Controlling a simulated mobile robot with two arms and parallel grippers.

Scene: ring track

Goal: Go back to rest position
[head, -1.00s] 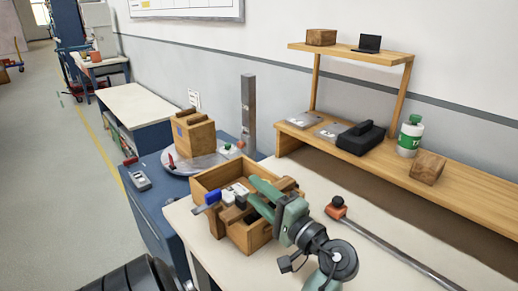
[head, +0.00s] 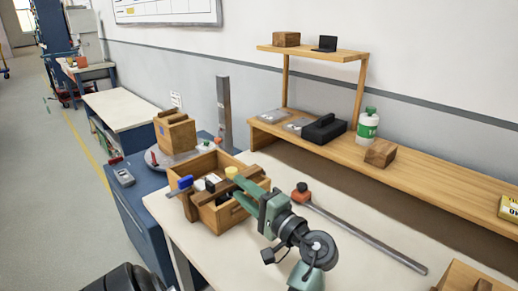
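My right gripper is out of view.
A long rod with an orange end (head: 301,193) lies right of my arm. A wooden shelf (head: 400,175) behind holds a black case (head: 324,129), a white-green bottle (head: 368,124) and a wooden block (head: 380,153).

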